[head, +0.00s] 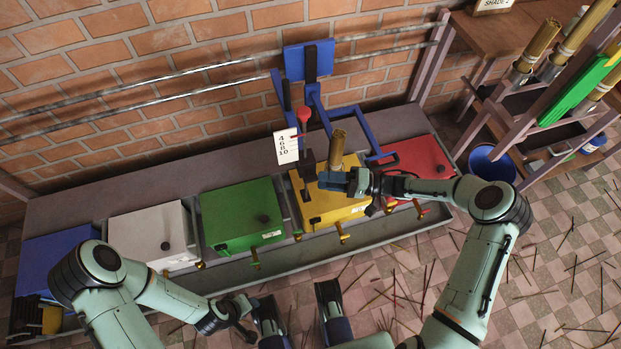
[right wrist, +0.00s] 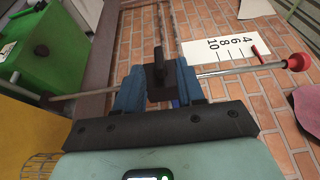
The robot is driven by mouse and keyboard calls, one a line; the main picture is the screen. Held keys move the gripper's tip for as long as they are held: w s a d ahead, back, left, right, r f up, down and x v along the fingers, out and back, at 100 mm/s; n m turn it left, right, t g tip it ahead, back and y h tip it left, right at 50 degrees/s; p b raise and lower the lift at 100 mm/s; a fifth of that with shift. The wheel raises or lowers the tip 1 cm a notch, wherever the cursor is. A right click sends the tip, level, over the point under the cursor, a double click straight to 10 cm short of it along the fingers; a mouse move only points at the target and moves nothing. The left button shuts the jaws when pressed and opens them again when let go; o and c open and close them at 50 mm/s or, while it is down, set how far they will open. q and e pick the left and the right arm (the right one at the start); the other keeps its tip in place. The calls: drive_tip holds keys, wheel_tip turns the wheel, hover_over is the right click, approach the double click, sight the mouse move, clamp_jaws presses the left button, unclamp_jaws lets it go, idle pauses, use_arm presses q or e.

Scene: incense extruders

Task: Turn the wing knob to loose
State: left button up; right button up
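The wing knob (right wrist: 158,60) is a narrow black upright fin on a black block (right wrist: 161,82) in the right wrist view. The block sits on a metal rod that ends in a red ball (right wrist: 298,62). My right gripper (right wrist: 160,76) has its blue fingers apart, one on each side of the block. I cannot tell whether they touch it. In the head view my right gripper (head: 335,180) is over the yellow extruder box (head: 326,207), beside the red-topped upright rod (head: 303,118). The knob is too small to make out there. My left gripper (head: 236,318) is low, away from the boxes; its fingers are unclear.
A white scale card (head: 286,147) stands by the rod. A blue frame (head: 312,75) and a brass cylinder (head: 338,146) rise near my right gripper. Green (head: 240,213), white (head: 150,232) and red (head: 418,158) boxes line the bench. Sticks litter the floor.

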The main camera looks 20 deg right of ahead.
sight(311, 179)
drive_tip(key=x, duration=0.5)
use_arm(q)
drive_tip(key=shift+w+a+f, duration=0.15)
drive_tip(key=shift+w+f, duration=0.05)
drive_tip(key=shift+w, duration=0.1)
